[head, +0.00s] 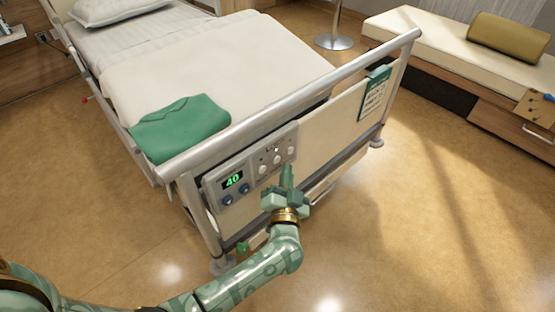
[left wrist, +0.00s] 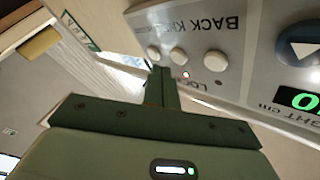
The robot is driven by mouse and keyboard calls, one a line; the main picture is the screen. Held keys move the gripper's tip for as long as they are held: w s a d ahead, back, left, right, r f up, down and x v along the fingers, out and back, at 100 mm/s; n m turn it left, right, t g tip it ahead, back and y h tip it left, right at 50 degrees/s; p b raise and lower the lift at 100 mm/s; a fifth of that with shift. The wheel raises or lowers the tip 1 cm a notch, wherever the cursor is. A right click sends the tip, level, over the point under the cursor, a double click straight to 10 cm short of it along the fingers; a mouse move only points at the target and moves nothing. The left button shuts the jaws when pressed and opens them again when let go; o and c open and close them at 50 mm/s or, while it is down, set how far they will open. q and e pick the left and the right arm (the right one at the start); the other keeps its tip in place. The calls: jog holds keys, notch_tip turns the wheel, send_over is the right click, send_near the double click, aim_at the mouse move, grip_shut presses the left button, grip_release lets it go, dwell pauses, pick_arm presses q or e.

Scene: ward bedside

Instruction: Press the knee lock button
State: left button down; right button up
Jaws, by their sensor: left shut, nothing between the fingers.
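The control panel (head: 249,177) is on the bed's footboard, with a green "40" display (head: 233,180). Its row of white round buttons includes a middle one (left wrist: 178,55), apparently under the upside-down label starting with K in the left wrist view. The rest of that label is cut off. My right gripper is out of view.
The bed rail (head: 300,95) runs above the panel. A cushioned bench (head: 430,35) stands at the back right. The floor before the footboard is clear.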

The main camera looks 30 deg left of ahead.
pick_arm(q)
jog(key=shift+s+d+p, duration=0.1)
jog(key=shift+s+d, duration=0.15)
jog(key=shift+d, duration=0.5)
jog(key=shift+s+d+p, duration=0.1)
jog(key=shift+s+d, duration=0.2)
jog(key=shift+d, duration=0.4)
jog(key=shift+s+d+p, duration=0.1)
jog(key=shift+s+d, duration=0.15)
jog(key=shift+d, duration=0.5)
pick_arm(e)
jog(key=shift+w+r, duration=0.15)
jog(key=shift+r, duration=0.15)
